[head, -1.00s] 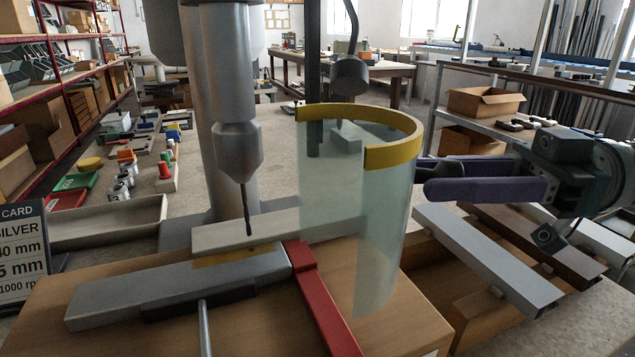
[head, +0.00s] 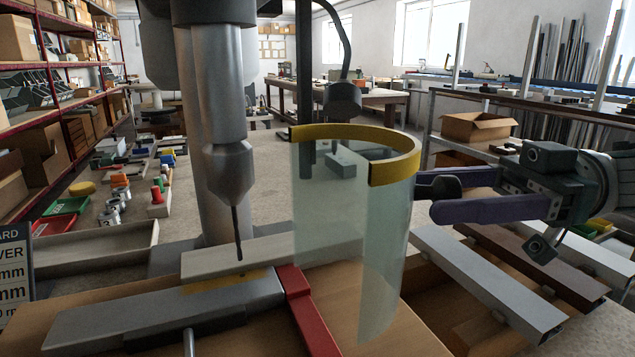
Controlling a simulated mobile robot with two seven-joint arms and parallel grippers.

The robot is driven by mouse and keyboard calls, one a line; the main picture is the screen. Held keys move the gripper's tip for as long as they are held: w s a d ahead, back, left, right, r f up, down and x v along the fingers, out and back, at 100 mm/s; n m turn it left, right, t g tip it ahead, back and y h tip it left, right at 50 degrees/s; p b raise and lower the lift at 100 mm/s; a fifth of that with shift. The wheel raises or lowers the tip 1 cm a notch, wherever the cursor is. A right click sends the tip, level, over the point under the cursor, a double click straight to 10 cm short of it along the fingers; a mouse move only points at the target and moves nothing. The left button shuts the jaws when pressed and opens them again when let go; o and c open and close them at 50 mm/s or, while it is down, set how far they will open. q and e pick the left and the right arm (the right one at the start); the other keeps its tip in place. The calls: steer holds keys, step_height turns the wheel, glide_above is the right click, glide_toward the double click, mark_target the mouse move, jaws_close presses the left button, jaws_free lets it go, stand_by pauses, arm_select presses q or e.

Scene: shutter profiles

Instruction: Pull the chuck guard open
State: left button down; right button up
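The chuck guard (head: 327,215) is a clear, curved shield with a yellow rim (head: 396,170) along its top. It stands upright to the right of the drill chuck (head: 229,170), with its opening toward me. My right gripper (head: 428,198) comes in from the right, just beside the guard's right edge below the rim. I cannot tell whether a fingertip touches the guard. My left gripper is not in view.
A pale workpiece (head: 214,261) lies under the drill bit by a grey vise (head: 150,320). A red bar (head: 305,305) runs in front of the guard. Metal profiles (head: 485,280) lie below my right gripper. A card (head: 14,270) stands at the left edge.

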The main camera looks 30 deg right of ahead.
steer(key=shift+d, duration=0.1)
steer(key=shift+d+f, duration=0.15)
steer(key=shift+d, duration=0.15)
steer(key=b+v, duration=0.4)
steer(key=v, duration=0.5)
steer(key=shift+s+b, duration=0.15)
steer(key=shift+b, duration=0.25)
